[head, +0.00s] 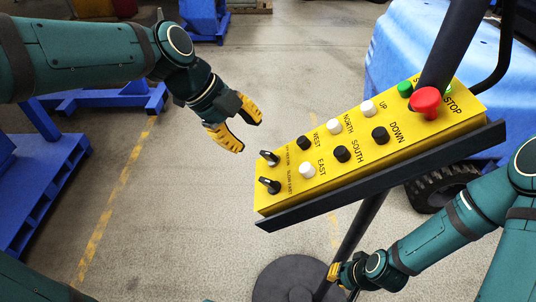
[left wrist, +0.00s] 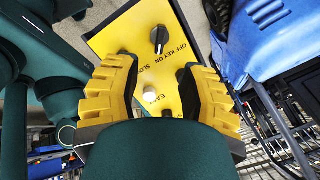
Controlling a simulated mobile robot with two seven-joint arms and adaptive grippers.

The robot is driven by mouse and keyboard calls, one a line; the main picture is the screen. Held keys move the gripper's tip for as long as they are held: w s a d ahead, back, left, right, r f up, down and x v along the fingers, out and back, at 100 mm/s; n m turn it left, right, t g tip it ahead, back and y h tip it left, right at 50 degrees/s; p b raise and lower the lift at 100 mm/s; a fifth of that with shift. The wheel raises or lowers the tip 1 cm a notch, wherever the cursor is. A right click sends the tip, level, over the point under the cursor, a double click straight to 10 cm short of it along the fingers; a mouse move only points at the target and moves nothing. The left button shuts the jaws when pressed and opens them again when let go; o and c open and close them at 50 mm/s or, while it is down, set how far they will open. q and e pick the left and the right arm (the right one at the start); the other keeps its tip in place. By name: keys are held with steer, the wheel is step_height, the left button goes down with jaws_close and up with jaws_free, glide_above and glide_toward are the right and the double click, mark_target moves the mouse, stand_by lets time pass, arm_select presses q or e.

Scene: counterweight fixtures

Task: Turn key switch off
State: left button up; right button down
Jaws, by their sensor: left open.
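A yellow control panel (head: 330,165) on a black stand carries two black rotary knobs at its left end. The upper knob (head: 270,157) appears to be the key switch; the lower knob (head: 270,186) is by a slow/fast label. In the left wrist view a black knob (left wrist: 159,38) with a white mark sits near the OFF KEY ON lettering. My left gripper (head: 252,132) is open and empty, above and left of the knobs, apart from them; its fingers (left wrist: 160,85) frame the panel in the wrist view. My right gripper (head: 338,272) is low beside the stand; its finger opening is unclear.
Black and white direction buttons, a green button (head: 405,89) and a red STOP button (head: 426,102) share the panel. A dark post crosses its right end. A blue machine (head: 400,50) stands behind. Open floor (head: 200,200) lies left of the panel.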

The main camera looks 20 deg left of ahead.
mark_target(265, 153)
arm_select(q)
steer(key=b+x, duration=0.1)
steer(key=x, duration=0.8)
jaws_close()
